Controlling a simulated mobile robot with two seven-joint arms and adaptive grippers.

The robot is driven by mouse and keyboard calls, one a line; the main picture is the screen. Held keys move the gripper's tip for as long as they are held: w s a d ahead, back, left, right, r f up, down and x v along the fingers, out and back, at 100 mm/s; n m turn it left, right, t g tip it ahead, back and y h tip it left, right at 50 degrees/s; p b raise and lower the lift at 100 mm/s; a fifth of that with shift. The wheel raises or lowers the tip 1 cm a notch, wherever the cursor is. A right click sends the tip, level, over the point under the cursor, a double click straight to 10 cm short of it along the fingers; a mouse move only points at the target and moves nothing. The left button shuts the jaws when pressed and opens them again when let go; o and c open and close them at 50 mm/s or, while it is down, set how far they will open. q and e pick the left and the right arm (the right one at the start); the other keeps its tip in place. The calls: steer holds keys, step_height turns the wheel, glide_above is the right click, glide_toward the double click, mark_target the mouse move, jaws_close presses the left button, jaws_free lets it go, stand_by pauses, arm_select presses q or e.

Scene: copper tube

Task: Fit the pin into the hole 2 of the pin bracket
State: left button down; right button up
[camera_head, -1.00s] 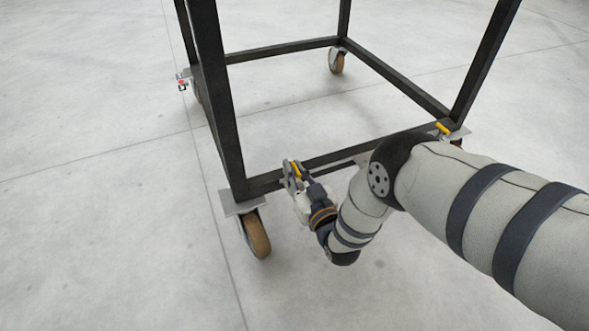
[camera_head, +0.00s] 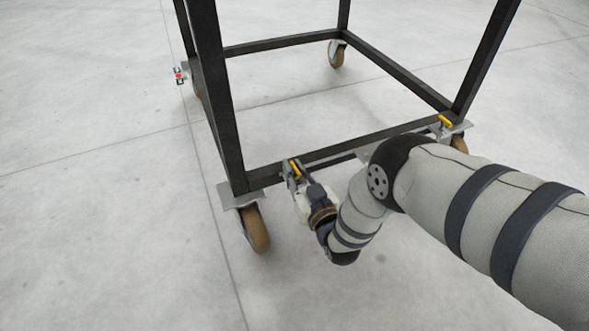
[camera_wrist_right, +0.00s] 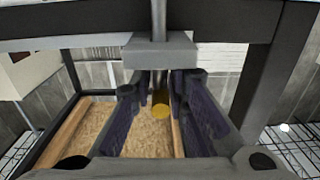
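My right gripper (camera_head: 292,170) is at the cart's near lower rail, close to the left front corner. A yellow pin (camera_head: 296,168) lies between its fingers. A grey block (camera_wrist_right: 160,53), which looks like part of the pin bracket, is just beyond the fingertips under the dark rail. Its holes cannot be made out. My left gripper is not in view.
The black cart frame (camera_head: 330,150) stands on caster wheels (camera_head: 256,230). Another yellow piece (camera_head: 446,121) is at its right front corner. A small red and white part (camera_head: 180,75) is at the left. The grey floor (camera_head: 90,230) is clear.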

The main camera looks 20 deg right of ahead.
steer(key=shift+o, duration=1.4)
steer(key=s, duration=1.2)
steer(key=shift+d+r, duration=0.15)
steer(key=shift+d, duration=0.15)
